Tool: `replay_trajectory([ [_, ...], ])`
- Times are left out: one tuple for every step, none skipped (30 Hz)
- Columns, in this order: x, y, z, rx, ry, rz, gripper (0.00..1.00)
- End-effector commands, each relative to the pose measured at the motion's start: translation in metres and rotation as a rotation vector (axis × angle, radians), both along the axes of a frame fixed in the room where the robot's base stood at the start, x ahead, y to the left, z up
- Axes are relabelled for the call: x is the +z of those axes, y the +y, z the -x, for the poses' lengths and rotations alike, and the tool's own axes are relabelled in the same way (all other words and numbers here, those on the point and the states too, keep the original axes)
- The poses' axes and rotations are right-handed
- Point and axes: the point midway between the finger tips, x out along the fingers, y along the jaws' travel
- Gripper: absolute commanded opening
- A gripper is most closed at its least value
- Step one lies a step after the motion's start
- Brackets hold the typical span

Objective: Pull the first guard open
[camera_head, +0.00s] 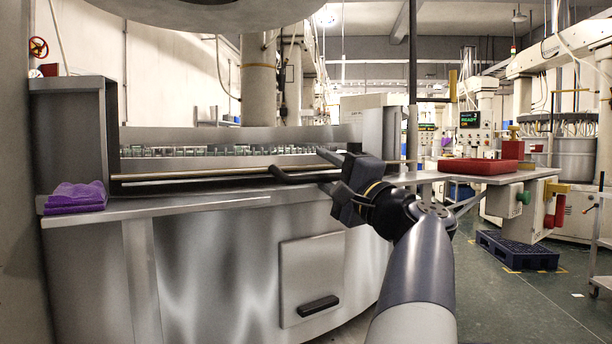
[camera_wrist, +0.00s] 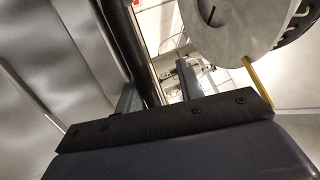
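The guard (camera_head: 240,160) is a long, low metal panel along the top of the steel machine at left, with a row of small parts showing behind it. A black bar handle (camera_head: 300,177) stands out from its front. My gripper (camera_head: 328,166) is at the right end of this handle. In the wrist view, the dark handle bar (camera_wrist: 126,45) runs down between the two fingers of my gripper (camera_wrist: 158,88). The bar lies close to the left finger, with a gap to the right finger. The fingers look open; contact with the bar cannot be told.
A purple cloth (camera_head: 76,197) lies on the machine's left ledge. A lower steel door (camera_head: 311,270) has a black handle. At right, a red pad (camera_head: 478,166) lies on a side table above a dark blue pallet (camera_head: 517,250). The green floor at right has some free room.

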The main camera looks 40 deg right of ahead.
Motion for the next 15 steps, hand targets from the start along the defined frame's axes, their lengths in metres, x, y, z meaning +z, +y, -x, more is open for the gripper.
replay_trajectory([
  [0.001,0.0,0.004,-0.003,-0.003,0.001,0.33],
  [0.001,0.001,0.006,-0.003,-0.003,0.001,0.33],
  [0.0,0.001,0.01,-0.003,-0.003,0.002,0.33],
  [-0.002,0.001,0.014,-0.005,-0.003,0.002,0.33],
  [-0.003,0.001,0.018,-0.005,-0.004,0.002,0.33],
  [-0.005,0.001,0.024,-0.006,-0.004,0.001,0.33],
  [-0.007,0.002,0.029,-0.006,-0.004,0.001,0.33],
  [-0.008,0.002,0.034,-0.007,-0.003,0.001,0.33],
  [-0.011,0.002,0.041,-0.006,-0.002,0.001,0.33],
  [-0.012,0.002,0.046,-0.008,-0.003,0.002,0.33],
  [-0.014,0.003,0.051,-0.007,-0.003,0.001,0.33],
  [-0.017,0.003,0.058,-0.007,-0.003,0.001,0.33],
  [-0.019,0.003,0.062,-0.008,-0.002,0.001,0.33],
  [-0.021,0.003,0.066,-0.006,-0.001,0.001,0.33],
  [-0.023,0.004,0.072,-0.007,-0.001,0.001,0.33],
])
